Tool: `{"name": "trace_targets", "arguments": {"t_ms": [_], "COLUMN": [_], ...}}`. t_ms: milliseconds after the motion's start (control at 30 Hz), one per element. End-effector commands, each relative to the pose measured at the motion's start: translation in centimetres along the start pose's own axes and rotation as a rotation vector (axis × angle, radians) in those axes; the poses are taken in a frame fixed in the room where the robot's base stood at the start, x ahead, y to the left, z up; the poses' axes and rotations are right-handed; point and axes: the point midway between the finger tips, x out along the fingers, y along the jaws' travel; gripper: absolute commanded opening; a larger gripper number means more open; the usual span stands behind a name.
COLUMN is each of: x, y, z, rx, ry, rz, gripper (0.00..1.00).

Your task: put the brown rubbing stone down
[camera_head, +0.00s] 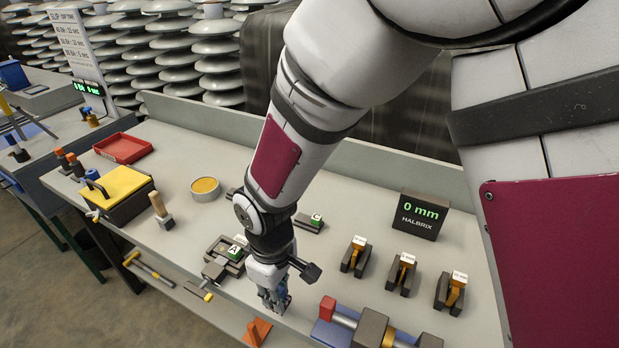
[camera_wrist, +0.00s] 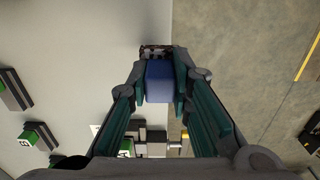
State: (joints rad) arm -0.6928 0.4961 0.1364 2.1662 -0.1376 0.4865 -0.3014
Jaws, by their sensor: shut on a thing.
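My gripper (camera_head: 273,300) points down close to the table's front edge in the head view. In the wrist view, my gripper (camera_wrist: 158,84) is shut on a blue block (camera_wrist: 158,88). A dark brown, speckled piece (camera_wrist: 155,50) shows just past the block, between the fingertips. It looks joined to the blue block, but I cannot be sure. This may be the brown rubbing stone. In the head view the held thing is mostly hidden by the fingers. I cannot tell whether it touches the table (camera_wrist: 90,40).
A clamp fixture with a green block marked A (camera_head: 236,252) stands left of my gripper. A blue-based fixture (camera_head: 330,334) is at its right. Several small stands (camera_head: 401,272) and a Halbrix display (camera_head: 420,214) are farther right. A red tray (camera_head: 122,148) lies back left.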

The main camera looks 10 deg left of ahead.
Motion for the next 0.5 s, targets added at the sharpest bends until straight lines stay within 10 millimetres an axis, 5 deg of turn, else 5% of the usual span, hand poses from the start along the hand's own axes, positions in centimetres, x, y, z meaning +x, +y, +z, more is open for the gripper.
{"name": "trace_targets", "arguments": {"t_ms": [200, 500], "x": [0.5, 1.4], "y": [4.2, 5.5], "z": [-1.8, -2.3], "rx": [0.003, 0.0], "ry": [0.001, -0.002], "rz": [0.0, -0.002], "gripper": [0.0, 0.0]}}
